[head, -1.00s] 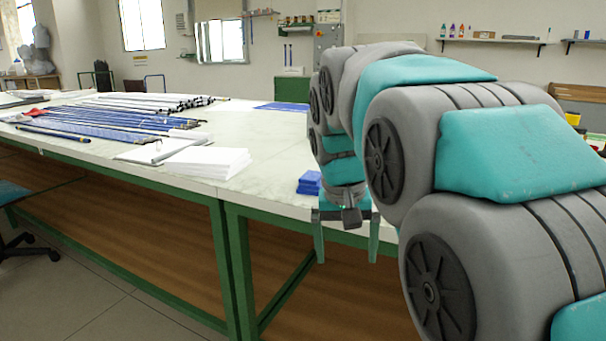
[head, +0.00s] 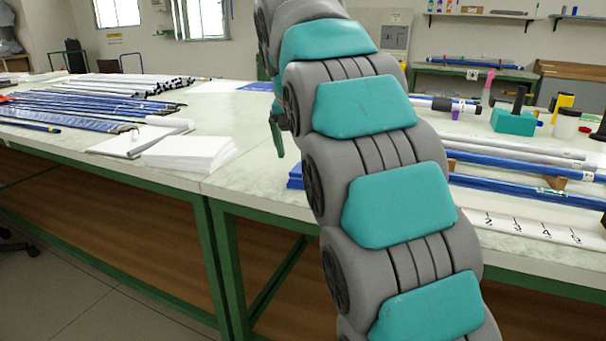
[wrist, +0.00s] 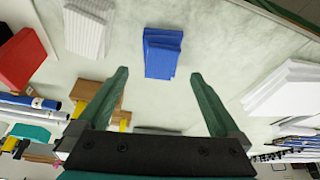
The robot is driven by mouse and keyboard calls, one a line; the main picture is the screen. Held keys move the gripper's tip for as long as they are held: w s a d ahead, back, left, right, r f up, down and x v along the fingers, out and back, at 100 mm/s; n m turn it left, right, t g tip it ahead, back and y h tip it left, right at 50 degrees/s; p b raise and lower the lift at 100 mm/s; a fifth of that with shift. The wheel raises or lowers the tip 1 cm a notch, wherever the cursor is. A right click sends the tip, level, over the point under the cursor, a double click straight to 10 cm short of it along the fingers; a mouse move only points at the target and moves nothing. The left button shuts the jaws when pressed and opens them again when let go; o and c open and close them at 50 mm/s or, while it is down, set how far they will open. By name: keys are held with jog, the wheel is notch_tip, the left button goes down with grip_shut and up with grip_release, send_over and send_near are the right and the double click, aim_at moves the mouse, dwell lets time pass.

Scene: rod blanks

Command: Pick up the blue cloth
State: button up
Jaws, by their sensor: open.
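The blue cloth (wrist: 161,52) is a folded, flat stack on the pale table top. It lies ahead of the fingertips in the wrist view, near the middle of the picture. In the head view only a small corner of it (head: 295,177) shows at the left edge of my arm, which hides the rest. My gripper (wrist: 160,76) is open and empty, its two green fingers apart, with the cloth beyond the gap and not between them. In the head view my arm hides most of the gripper, and a green finger shows above the table.
A white paper stack (head: 188,152) lies left of the cloth in the head view. Blue rods (head: 85,108) lie farther left. Right of my arm are more rods, a numbered white strip (head: 530,226) and a teal block (head: 514,122). A red box (wrist: 20,58) shows in the wrist view.

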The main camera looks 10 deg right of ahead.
aim_at(303, 168)
jog(key=shift+p+x, duration=0.35)
jog(key=shift+x, duration=2.5)
jog(key=shift+a, duration=0.1)
jog(key=shift+c, duration=0.2)
jog(key=c, duration=1.3)
jog(key=shift+r, duration=0.1)
jog(key=shift+r+p, duration=0.3)
jog(key=shift+r, duration=4.55)
